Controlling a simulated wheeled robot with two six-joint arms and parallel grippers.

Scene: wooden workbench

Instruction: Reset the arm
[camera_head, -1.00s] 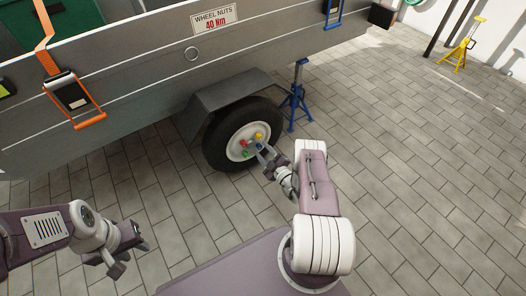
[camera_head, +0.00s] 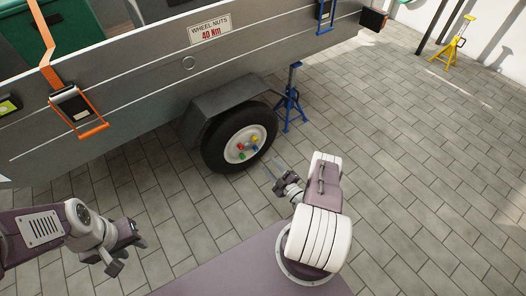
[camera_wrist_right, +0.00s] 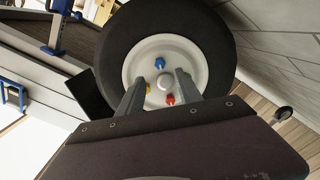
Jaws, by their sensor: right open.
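My right gripper (camera_head: 277,170) is open and empty, off to the lower right of the trailer wheel (camera_head: 240,138) and apart from it. In the right wrist view its two grey fingers (camera_wrist_right: 158,88) stand apart, with the wheel (camera_wrist_right: 120,35) beyond them. Coloured wheel nuts sit around the pale hub; a blue nut (camera_wrist_right: 159,63) and a red nut (camera_wrist_right: 170,100) show there, and a yellow one (camera_wrist_right: 148,88) is partly hidden by a finger. My left gripper (camera_head: 130,257) hangs at the lower left with its jaws apart and nothing between them.
The grey trailer (camera_head: 130,90) with its mudguard (camera_head: 228,100) fills the back left. A blue stand (camera_head: 290,100) is right of the wheel, and a yellow stand (camera_head: 452,47) is far right. The paved floor (camera_head: 420,180) is clear at the right.

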